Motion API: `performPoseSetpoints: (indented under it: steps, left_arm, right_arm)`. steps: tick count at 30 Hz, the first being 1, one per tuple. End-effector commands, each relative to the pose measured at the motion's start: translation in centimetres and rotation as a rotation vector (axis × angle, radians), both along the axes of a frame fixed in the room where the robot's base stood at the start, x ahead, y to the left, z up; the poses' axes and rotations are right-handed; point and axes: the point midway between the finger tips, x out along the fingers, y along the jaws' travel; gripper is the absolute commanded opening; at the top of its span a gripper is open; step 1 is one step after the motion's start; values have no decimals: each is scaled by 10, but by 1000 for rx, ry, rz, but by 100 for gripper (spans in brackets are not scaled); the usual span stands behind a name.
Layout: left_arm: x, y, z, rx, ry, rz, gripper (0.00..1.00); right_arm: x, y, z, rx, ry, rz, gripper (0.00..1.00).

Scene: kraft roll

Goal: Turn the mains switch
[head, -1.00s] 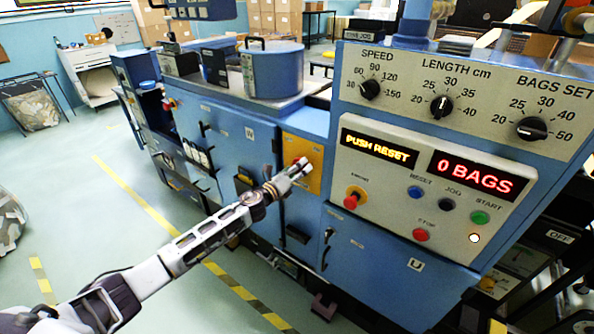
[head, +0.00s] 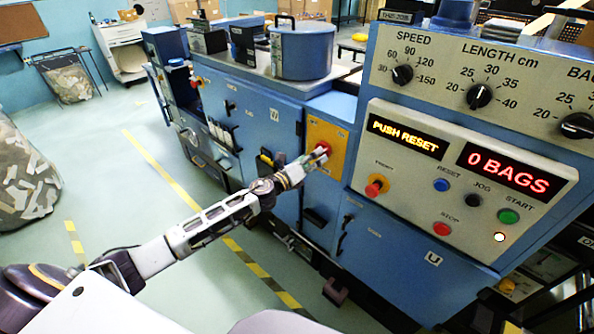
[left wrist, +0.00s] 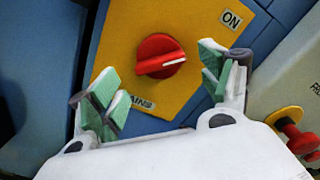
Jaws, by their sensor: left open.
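The mains switch is a red rotary knob (left wrist: 160,56) with a white pointer line, on a yellow plate (left wrist: 140,25) marked ON at upper right and MAINS below. The pointer lies nearly level, its end to the right, a little below the ON label. My left gripper (left wrist: 165,85) is open, with green-padded fingers on either side of the knob and apart from it. In the head view the left gripper (head: 318,155) is in front of the yellow plate (head: 335,133) and covers part of the knob. My right gripper is not in view.
The control panel to the right shows PUSH RESET (head: 405,135) and 0 BAGS (head: 513,170). A red emergency button (head: 376,186) sits close to the yellow plate; it also shows in the left wrist view (left wrist: 301,138). Open floor lies left of the machine.

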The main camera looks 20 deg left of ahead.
Motion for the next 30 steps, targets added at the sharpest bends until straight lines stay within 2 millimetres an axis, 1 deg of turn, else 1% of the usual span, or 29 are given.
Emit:
performPoseSetpoints:
  steps: [12, 30]
  left_arm:
    - [-29, 11, -1, 0, 1, 0, 79]
    - [-64, 23, -1, 0, 1, 1, 79]
  right_arm:
    - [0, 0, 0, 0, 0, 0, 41]
    - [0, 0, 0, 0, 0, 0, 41]
